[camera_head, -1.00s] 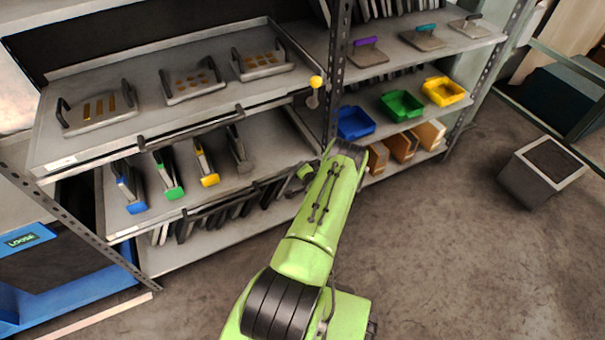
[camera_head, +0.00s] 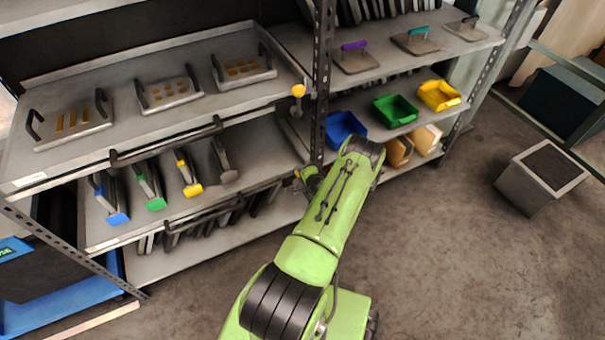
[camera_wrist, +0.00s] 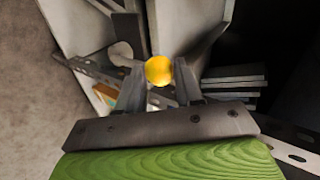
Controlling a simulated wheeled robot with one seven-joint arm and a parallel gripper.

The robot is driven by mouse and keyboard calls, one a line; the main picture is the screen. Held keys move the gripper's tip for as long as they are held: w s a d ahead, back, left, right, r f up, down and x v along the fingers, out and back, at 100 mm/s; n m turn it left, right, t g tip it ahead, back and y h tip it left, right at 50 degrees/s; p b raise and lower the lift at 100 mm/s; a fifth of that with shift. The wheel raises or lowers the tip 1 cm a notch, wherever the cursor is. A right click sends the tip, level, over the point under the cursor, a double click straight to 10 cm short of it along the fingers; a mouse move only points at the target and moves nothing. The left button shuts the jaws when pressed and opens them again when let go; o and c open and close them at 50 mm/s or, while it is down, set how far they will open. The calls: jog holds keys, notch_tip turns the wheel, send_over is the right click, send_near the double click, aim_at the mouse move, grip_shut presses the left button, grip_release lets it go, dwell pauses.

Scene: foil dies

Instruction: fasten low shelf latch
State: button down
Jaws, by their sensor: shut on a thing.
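The low shelf (camera_head: 262,140) is a grey pull-out tray holding several tools with blue, green, yellow and grey ends. A small yellow spot, seemingly its latch knob (camera_head: 297,174), shows at its right front beside my gripper (camera_head: 308,180). In the wrist view a round yellow knob (camera_wrist: 159,70) sits between the fingertips of my gripper (camera_wrist: 158,82), which is shut on it. A grey rounded part (camera_wrist: 122,53) shows just beyond it. My arm hides much of the latch in the head view, so its exact position is unclear.
The upper tray (camera_head: 150,118) holds plates, with another yellow latch knob (camera_head: 298,90) by the perforated post (camera_head: 322,80). Blue (camera_head: 345,125), green (camera_head: 396,110) and yellow bins (camera_head: 439,95) stand right of the post. A grey box (camera_head: 541,175) stands on open floor at right.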

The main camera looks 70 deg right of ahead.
jog(key=shift+s+d, duration=0.1)
jog(key=shift+d, duration=0.05)
jog(key=c, duration=0.7)
grip_release()
jog(key=shift+d+f, duration=0.1)
jog(key=p+v, duration=0.4)
jog(key=v, duration=1.1)
jog(key=shift+s+a+p, duration=0.15)
jog(key=shift+a+p, duration=0.2)
